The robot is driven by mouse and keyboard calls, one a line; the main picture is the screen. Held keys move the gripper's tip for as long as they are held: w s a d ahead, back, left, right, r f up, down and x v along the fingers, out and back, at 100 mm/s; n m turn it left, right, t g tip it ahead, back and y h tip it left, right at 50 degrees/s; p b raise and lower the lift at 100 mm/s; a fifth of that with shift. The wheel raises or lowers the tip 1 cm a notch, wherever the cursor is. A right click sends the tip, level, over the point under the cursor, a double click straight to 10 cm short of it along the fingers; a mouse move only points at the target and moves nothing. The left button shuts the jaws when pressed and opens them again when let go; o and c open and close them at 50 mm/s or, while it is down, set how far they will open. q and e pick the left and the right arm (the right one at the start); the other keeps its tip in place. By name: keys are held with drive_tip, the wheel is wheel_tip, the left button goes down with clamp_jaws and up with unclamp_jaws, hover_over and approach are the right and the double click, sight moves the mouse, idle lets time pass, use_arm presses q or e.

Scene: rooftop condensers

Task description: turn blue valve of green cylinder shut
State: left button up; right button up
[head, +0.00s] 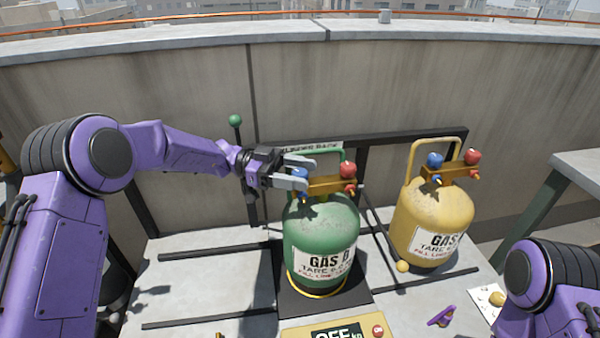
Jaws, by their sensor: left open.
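The green cylinder (304,225), labelled GAS B, stands upright on a dark scale plate in the middle. Its blue valve (300,174) is on the left of its brass manifold, and its red valve (347,170) is on the right. My left gripper (304,172) comes in from the left with its jaws apart at the blue valve, which shows partly between and behind the fingers. I cannot tell whether a finger touches it. My right arm shows at the lower right, but its gripper is out of view.
A yellow cylinder (431,217) with its own blue valve (435,159) and red valve (472,157) stands to the right. A dark rack frame (415,136) runs behind both. The scale's display (337,333) reads OFF. A green-knobbed lever (235,120) stands left.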

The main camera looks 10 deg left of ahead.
use_arm(q)
drive_tip(key=a+b, duration=0.1)
drive_tip(key=a, duration=0.9)
drive_tip(key=shift+w+a, duration=0.15)
drive_tip(key=shift+w, duration=0.15)
drive_tip(key=s+d+r+n+t+h+p, duration=0.1)
drive_tip(key=d+r+n+t+h+p, duration=0.1)
drive_tip(key=d+r+n+t+p, duration=0.45)
drive_tip(key=s+f+n+t+y+p, duration=0.5)
drive_tip(key=s+f+n+t+y, duration=0.15)
drive_tip(key=t+y, duration=0.35)
drive_tip(key=shift+m, duration=0.4)
drive_tip(key=p+x, duration=0.2)
drive_tip(key=x, duration=0.7)
drive_tip(key=shift+w+p, duration=0.3)
drive_tip(key=shift+w, duration=0.1)
drive_tip(key=c, duration=1)
